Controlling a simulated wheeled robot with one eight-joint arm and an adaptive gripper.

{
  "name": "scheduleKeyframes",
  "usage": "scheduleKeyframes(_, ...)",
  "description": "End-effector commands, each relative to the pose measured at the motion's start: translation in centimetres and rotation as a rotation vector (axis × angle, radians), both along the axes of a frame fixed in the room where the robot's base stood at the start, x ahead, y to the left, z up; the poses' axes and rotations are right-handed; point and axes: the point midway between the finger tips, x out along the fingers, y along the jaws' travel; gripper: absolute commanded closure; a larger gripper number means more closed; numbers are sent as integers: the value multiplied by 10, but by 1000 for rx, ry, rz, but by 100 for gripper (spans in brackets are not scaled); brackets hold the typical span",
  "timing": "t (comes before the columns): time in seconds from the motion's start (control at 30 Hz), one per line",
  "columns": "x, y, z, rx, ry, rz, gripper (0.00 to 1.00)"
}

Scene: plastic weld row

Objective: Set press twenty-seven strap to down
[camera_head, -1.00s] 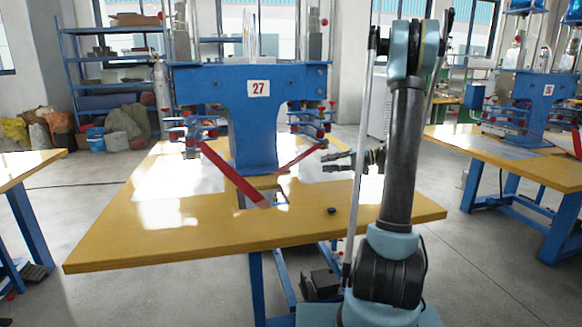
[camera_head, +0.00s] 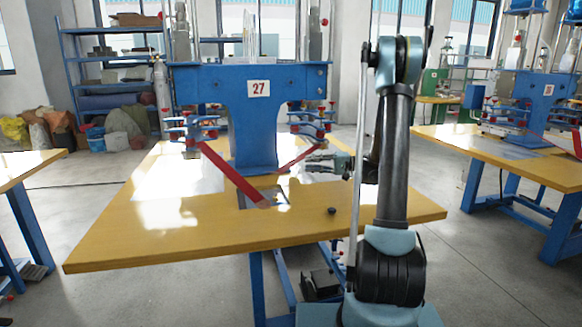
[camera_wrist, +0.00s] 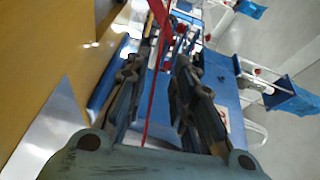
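Press twenty-seven (camera_head: 256,120) is a blue frame with a "27" plate, standing on a yellow-topped table. A long red strap (camera_head: 232,173) slopes from its left side down to the table's middle. A shorter red strap (camera_head: 297,158) slopes on its right side. My gripper (camera_head: 308,162) is at the right strap, pointing left toward the press column. In the wrist view my gripper (camera_wrist: 164,65) has its two fingers apart, with a red strap (camera_wrist: 152,100) running between them. I cannot tell whether either finger touches the strap.
The yellow table (camera_head: 120,245) has a small black knob (camera_head: 332,210) near its front. Red-knobbed clamp posts (camera_head: 312,122) stand close above my gripper. Another press table (camera_head: 500,150) is at right, and a shelf (camera_head: 110,85) with sacks stands at back left.

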Motion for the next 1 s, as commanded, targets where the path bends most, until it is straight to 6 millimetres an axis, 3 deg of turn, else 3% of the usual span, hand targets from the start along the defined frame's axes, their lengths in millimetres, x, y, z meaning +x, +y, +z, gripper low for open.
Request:
scheduleKeyframes(0.3,4,55,-3,0,0,3,77)
scheduleKeyframes(0.5,7,77,-4,0,0,2,77)
scheduleKeyframes(0.93,8,86,-4,0,0,0,77)
scheduleKeyframes(0.97,8,86,-4,0,0,0,79)
scheduleKeyframes(1.0,8,86,-4,0,0,0,88)
